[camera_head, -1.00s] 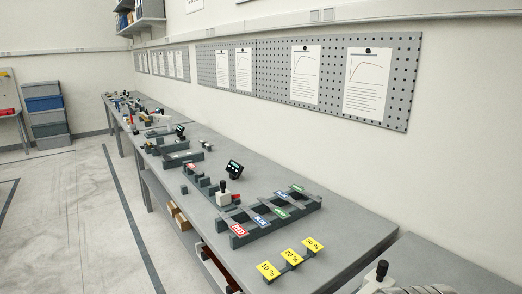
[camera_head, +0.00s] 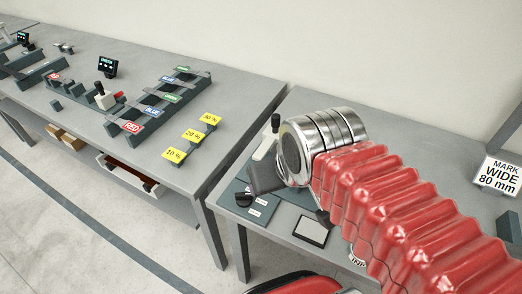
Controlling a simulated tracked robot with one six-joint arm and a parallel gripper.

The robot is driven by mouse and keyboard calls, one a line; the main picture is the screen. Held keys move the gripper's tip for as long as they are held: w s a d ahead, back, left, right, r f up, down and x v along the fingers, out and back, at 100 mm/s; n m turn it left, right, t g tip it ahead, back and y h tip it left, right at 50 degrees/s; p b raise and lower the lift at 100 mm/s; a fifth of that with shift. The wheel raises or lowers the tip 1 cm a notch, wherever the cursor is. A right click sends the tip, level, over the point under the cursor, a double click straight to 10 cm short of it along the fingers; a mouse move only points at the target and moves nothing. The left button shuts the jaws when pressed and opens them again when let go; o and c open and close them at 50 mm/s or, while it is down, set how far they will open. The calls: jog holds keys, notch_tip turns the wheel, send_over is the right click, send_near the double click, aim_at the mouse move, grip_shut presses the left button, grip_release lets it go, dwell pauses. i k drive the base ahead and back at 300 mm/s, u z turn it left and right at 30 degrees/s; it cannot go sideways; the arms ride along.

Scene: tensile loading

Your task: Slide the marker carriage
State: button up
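No part is labelled as the marker carriage. A light block with a black upright knob (camera_head: 265,148) stands on the near right table, partly hidden behind the chrome joint of my arm. A white sign reading "MARK WIDE 80 mm" (camera_head: 498,175) stands at the right edge. My arm, with red ribbed sleeve and chrome joint, crosses the right table and covers much of it. I cannot make out my gripper's fingers.
The left bench (camera_head: 225,83) holds a rack with red, blue and green labels (camera_head: 160,100), yellow percent tags (camera_head: 193,136), a knobbed block (camera_head: 104,97) and a small display (camera_head: 107,66). A gap separates the two tables. Floor at lower left is clear.

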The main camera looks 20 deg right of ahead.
aim_at(270, 135)
jog(key=z, duration=0.1)
jog(key=k, duration=1.3)
jog(key=u, duration=0.65)
jog(key=i, duration=1.65)
jog(key=z, duration=0.4)
